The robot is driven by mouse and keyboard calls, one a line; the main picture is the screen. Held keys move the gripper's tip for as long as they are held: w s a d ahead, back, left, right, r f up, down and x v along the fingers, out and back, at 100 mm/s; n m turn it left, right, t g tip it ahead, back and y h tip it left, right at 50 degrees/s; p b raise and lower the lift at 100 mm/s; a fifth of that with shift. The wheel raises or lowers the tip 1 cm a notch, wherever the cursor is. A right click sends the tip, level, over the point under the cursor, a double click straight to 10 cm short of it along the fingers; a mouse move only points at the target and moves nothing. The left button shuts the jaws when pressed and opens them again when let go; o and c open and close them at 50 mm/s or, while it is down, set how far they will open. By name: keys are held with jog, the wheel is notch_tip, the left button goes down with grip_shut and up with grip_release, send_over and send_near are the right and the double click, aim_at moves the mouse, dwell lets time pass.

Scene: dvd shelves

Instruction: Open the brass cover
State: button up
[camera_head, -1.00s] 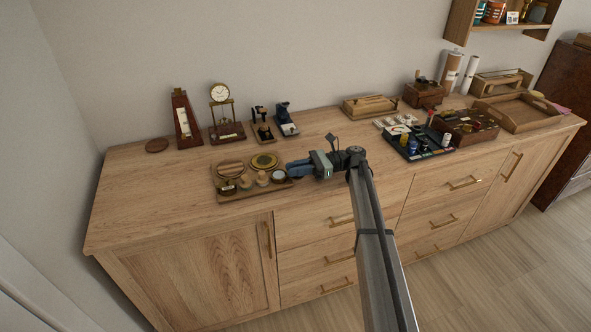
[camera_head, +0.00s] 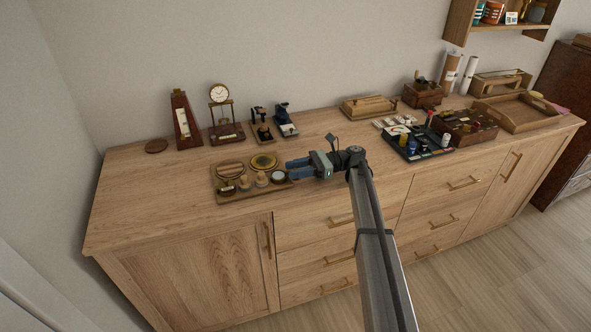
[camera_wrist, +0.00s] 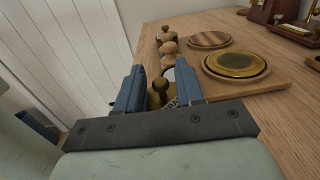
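A wooden board (camera_head: 204,196) near the counter's front edge holds several small round things. A flat brass disc (camera_head: 264,162) lies at its back right; it also shows in the wrist view (camera_wrist: 235,64). A pale-faced round piece (camera_head: 279,177) sits at the board's right end. In the wrist view a small brass knob-like piece (camera_wrist: 158,88) shows between my fingers, partly hidden by the gripper body. I cannot tell which brass part is the cover. My gripper (camera_head: 289,169) is open at the board's right edge, fingers pointing left. I see no clear contact.
The board also carries a wooden disc (camera_head: 230,168), two wooden knobs and a small brass pot (camera_head: 227,188). A metronome (camera_head: 185,120) and a brass clock (camera_head: 222,115) stand behind. Black tray (camera_head: 420,148) and wooden boxes are to the right.

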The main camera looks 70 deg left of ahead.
jog(key=w, duration=1)
jog(key=shift+w+d, duration=0.3)
jog(key=shift+w, duration=0.55)
jog(key=shift+d, duration=0.1)
